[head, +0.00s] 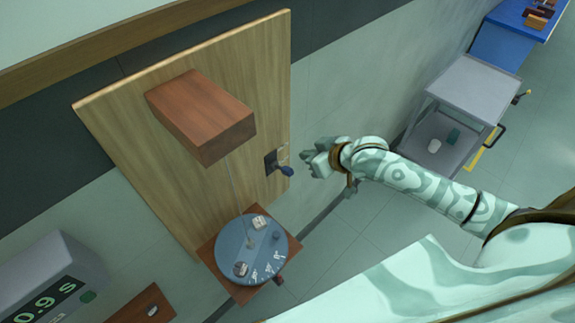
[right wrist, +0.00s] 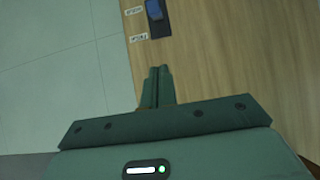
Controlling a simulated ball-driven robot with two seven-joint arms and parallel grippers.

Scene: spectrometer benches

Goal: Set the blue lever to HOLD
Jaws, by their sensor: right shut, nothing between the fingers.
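The blue lever (head: 287,171) sticks out from a dark plate (head: 271,163) near the right edge of an upright wooden board. In the right wrist view the blue lever (right wrist: 155,10) is at the top edge, on its dark plate, with two small white labels (right wrist: 138,38) beside it; their words are too small to read surely. My right gripper (head: 306,156) is shut and empty, just right of the lever and apart from it. Its closed fingertips (right wrist: 160,72) point toward the plate in the wrist view. My left gripper is not in view.
A reddish wooden block (head: 200,112) juts from the board (head: 130,110) above a round blue dial table (head: 252,262). A grey display box (head: 45,282) stands lower left. A grey cart (head: 470,88) is at the right. Open floor lies between cart and board.

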